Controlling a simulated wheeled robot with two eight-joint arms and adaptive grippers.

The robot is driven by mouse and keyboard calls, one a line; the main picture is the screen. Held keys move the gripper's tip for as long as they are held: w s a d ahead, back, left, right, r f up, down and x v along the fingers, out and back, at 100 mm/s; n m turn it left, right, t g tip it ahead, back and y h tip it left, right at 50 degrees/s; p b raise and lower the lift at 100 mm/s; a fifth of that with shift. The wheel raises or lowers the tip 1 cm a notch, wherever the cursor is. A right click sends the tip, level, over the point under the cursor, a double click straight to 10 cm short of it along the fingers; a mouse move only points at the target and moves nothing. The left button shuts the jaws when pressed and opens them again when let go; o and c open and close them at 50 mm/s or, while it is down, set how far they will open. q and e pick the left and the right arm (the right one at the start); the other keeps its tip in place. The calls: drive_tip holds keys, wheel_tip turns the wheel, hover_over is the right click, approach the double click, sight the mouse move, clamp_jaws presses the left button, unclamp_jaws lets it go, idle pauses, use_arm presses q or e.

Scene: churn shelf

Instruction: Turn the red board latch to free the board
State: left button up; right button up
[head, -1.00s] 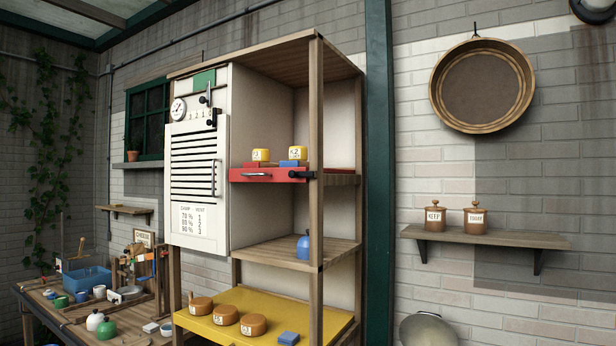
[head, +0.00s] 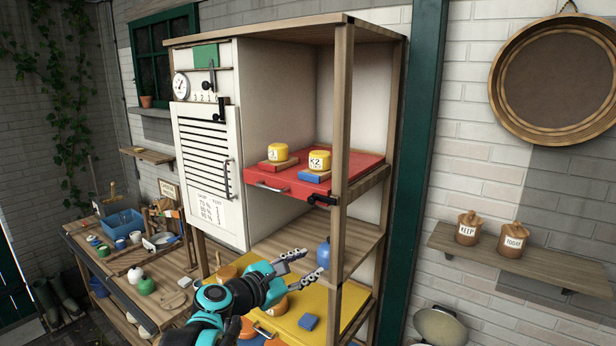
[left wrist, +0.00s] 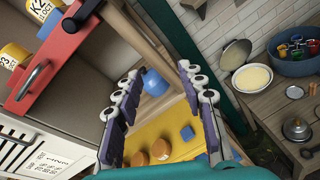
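In the left wrist view the red board (left wrist: 62,50) and latch (left wrist: 80,14) show at upper left. My left gripper (head: 306,264) is below the latch, in front of the lower shelf, open and apart from the latch. Its open fingers (left wrist: 158,80) have nothing between them that I can see held. My right gripper is not in view.
A blue jug (head: 323,253) stands on the wooden shelf close to my left fingertips. The shelf's front post (head: 343,130) stands beside the latch. A yellow board (head: 345,300) with orange pots lies below. A white louvred door (head: 208,165) is at left.

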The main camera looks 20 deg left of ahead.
sight(310, 200)
use_arm(q)
drive_tip(key=w+a+r+n+t+p, duration=0.1)
drive_tip(key=w+a+r+n+p, duration=0.15)
drive_tip(key=r, duration=0.25)
drive_tip(key=w+a+r+n+t+p, duration=0.1)
drive_tip(key=w+a+r+n+p, duration=0.1)
drive_tip(key=a+r+n, duration=0.3)
drive_tip(key=shift+m+y, duration=0.3)
drive_tip(key=shift+m, duration=0.35)
drive_tip(key=w+d, duration=0.1)
drive_tip(key=w, duration=0.1)
drive_tip(key=w+d+p, duration=0.1)
drive_tip(key=w+d, duration=0.1)
drive_tip(key=w+d+r+p, duration=0.1)
drive_tip(key=w+d, duration=0.1)
drive_tip(key=w, duration=0.1)
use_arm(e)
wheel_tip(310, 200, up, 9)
use_arm(q)
drive_tip(key=shift+c, duration=0.3)
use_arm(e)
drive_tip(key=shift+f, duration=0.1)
use_arm(q)
clamp_jaws()
